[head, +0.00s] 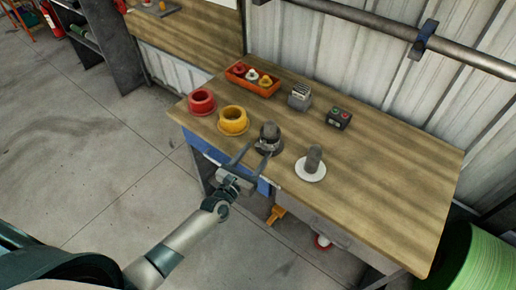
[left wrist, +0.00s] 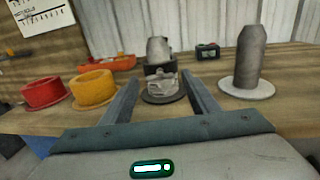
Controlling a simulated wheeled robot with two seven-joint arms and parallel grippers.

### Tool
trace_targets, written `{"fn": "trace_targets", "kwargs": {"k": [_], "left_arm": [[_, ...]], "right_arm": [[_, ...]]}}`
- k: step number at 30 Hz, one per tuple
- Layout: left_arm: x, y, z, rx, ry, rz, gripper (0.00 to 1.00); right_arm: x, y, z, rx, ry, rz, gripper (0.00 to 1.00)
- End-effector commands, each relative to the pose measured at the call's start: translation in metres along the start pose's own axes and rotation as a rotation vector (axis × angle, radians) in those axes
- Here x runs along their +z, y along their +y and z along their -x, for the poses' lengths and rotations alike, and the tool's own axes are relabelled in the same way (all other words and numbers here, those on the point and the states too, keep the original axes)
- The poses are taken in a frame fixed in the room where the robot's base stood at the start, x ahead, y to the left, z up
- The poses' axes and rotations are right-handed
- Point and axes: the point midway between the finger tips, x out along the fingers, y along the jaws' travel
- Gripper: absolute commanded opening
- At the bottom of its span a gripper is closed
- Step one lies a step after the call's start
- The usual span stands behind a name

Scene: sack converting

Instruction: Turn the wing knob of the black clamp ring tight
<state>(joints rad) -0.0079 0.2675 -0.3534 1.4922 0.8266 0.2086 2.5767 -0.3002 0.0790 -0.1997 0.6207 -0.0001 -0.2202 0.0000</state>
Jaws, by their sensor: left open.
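The black clamp ring (head: 269,138) sits around a grey post near the front edge of the bench; it also shows in the left wrist view (left wrist: 151,71). A pale grey wing knob (left wrist: 163,84) faces my left gripper, below the ring's dark band. The grey post (left wrist: 158,48) rises from a dark round base (left wrist: 152,99). My left gripper (head: 259,150) is open and empty, its fingers pointing at the clamp from the bench's front side. In the left wrist view the knob shows between the fingertips; contact cannot be told. My right gripper is not in view.
A second grey post (head: 314,158) on a white disc stands to the right. Yellow (head: 233,121) and red (head: 201,102) rings lie left. An orange tray (head: 266,92), a grey slotted block (head: 300,97) and a dark button box (head: 339,118) stand behind. The bench's right side (head: 400,180) is clear.

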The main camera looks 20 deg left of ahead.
Motion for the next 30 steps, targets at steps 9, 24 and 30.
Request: {"fn": "trace_targets", "kwargs": {"k": [9, 24, 30], "left_arm": [[0.000, 0.000, -0.017, -0.001, 0.000, 0.000, 0.55], [0.000, 0.000, -0.016, 0.000, 0.001, 0.000, 0.13], [-0.001, 0.000, -0.016, 0.000, 0.001, -0.011, 0.13]], "right_arm": [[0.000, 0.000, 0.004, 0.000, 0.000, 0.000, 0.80], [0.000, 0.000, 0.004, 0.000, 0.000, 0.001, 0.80], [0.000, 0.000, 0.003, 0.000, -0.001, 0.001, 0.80]]}}
